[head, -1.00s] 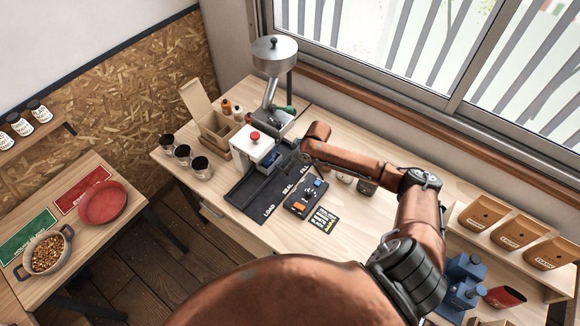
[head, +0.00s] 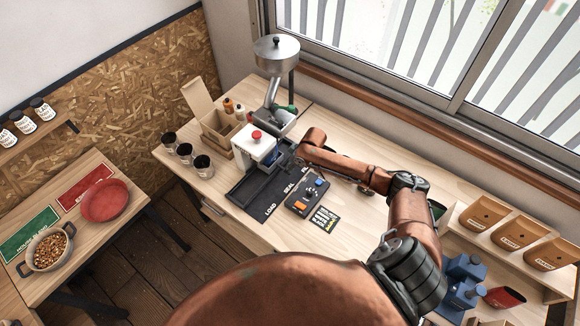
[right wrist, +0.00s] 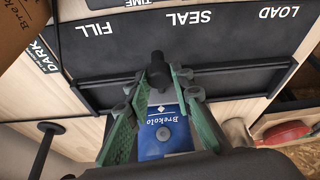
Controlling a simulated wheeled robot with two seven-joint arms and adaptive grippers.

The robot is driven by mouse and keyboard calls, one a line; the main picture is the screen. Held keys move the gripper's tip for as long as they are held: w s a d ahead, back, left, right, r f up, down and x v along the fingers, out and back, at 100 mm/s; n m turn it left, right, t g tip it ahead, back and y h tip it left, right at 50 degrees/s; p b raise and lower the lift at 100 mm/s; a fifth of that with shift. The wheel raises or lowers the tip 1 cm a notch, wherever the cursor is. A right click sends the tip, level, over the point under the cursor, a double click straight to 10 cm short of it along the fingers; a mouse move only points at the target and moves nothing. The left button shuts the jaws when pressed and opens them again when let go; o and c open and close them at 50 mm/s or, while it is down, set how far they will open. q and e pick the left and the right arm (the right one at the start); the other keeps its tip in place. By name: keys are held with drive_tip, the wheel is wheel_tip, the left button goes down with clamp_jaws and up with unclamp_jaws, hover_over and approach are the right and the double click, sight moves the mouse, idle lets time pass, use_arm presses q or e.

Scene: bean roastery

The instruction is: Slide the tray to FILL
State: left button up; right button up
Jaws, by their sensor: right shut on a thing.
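In the right wrist view, my right gripper (right wrist: 160,88) has green-padded fingers closed around a dark knob (right wrist: 158,68) at the track, seemingly the tray's handle. A blue pouch marked "Brekolo" (right wrist: 165,135) shows between the fingers; the tray itself is mostly hidden. The black track (head: 248,190) carries the labels LOAD, SEAL and FILL (right wrist: 95,29). The knob appears between SEAL (right wrist: 193,18) and FILL. In the head view, my right arm hides the gripper and part of FILL; a bit of blue (head: 273,157) shows beside the white press. My left gripper is not in view.
The white press (head: 254,146) with a red button stands over the track. The hopper (head: 276,55) rises behind. A control box (head: 307,197) sits in front of the labels. Tins (head: 203,165) and an open carton (head: 220,128) stand left. The bench's front left is clear.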

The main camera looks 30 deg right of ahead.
clamp_jaws()
drive_tip(key=shift+d, duration=0.15)
